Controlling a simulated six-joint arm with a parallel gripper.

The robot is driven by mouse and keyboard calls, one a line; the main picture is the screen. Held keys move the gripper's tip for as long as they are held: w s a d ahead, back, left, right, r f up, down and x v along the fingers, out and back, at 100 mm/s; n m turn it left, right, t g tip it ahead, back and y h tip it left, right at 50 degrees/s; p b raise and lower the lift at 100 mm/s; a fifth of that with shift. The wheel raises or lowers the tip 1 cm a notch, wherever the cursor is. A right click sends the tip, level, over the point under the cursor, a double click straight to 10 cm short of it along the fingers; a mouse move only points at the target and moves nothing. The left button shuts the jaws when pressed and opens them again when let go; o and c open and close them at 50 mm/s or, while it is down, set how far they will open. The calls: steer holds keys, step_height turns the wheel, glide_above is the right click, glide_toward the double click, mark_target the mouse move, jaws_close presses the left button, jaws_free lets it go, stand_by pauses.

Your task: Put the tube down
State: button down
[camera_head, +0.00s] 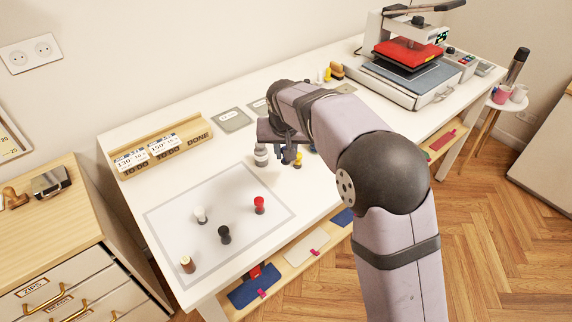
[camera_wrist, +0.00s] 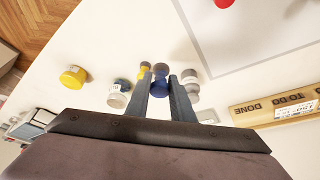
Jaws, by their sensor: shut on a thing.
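My gripper (camera_wrist: 160,80) is shut on a small blue tube (camera_wrist: 160,78), which shows between its two fingers in the wrist view. In the head view my gripper (camera_head: 288,157) is over the white table, right of the grey-edged mat, and the arm hides most of what it holds. I cannot tell whether the tube touches the table. Several small containers stand close by: a white one with a grey lid (camera_head: 261,155) beside the gripper, and a yellow one (camera_head: 298,160) close to the fingers.
The pale mat (camera_head: 165,225) bears white (camera_head: 201,216), black (camera_head: 224,235), red (camera_head: 259,205) and brown (camera_head: 187,264) pieces. A wooden card rack (camera_head: 160,158) stands behind it. A heat press (camera_head: 410,60) stands at the table's far right. Grey label plates (camera_head: 234,120) lie along the back.

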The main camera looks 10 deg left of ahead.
steer(key=shift+r, duration=0.8)
steer(key=shift+s+a+r, duration=0.1)
steer(key=shift+a+r, duration=0.05)
steer(key=shift+a, duration=0.1)
steer(key=s+a+n+p, duration=0.2)
steer(key=a+p, duration=0.1)
steer(key=a, duration=0.4)
steer(key=s+a+n+y+p, duration=0.1)
steer(key=s+a+n+p, duration=0.1)
steer(key=a, duration=0.5)
steer(key=shift+s+n+g+y+p, duration=0.3)
steer(key=shift+s+p, duration=0.1)
steer(key=shift+s, duration=0.15)
steer(key=shift+f+p, duration=1.7)
steer(key=shift+f, duration=3.4)
